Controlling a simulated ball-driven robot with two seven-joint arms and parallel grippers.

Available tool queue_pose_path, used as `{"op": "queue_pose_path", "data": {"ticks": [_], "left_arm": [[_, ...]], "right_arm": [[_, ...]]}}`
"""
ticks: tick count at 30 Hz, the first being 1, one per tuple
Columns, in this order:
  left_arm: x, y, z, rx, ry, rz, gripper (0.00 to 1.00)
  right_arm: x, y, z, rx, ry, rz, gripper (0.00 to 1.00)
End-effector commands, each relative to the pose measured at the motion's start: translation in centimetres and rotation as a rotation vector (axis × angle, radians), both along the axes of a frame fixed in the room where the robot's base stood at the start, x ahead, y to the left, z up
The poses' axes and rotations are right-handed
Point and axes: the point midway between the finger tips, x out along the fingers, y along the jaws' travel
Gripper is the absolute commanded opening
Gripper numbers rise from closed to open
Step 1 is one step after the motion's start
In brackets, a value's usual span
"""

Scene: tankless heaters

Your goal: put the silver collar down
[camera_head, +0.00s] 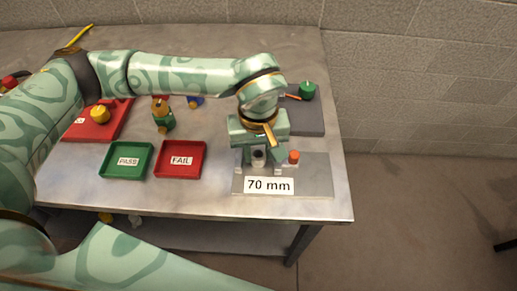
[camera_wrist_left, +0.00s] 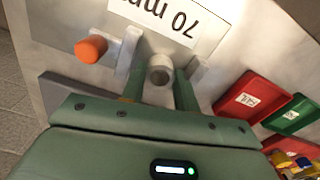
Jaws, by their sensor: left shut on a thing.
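My left gripper (camera_head: 258,156) reaches over the grey plate (camera_head: 318,178) labelled 70 mm. It is shut on the silver collar (camera_head: 258,158), a small grey cylinder between its fingers. The collar (camera_wrist_left: 160,69) also shows between the finger pads in the left wrist view. I cannot tell whether it touches the plate or hangs just above it. My right gripper is not in view.
A green PASS tray (camera_head: 127,174) and a red FAIL tray (camera_head: 185,175) lie left of the plate. A green knobbed part (camera_head: 307,91) stands on a dark grey block (camera_head: 312,118) behind.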

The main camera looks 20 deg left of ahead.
Motion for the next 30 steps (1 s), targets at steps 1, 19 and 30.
{"op": "queue_pose_path", "data": {"ticks": [1, 19, 30], "left_arm": [[0.0, 0.0, 0.1, 0.000, -0.001, 0.000, 0.07], [0.0, 0.0, 0.5, 0.000, -0.001, 0.000, 0.40], [0.1, 0.0, 8.5, 0.000, -0.006, 0.000, 0.40]], "right_arm": [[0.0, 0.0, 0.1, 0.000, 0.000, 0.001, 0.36], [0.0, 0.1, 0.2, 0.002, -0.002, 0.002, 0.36], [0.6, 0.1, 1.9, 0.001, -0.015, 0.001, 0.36]]}}
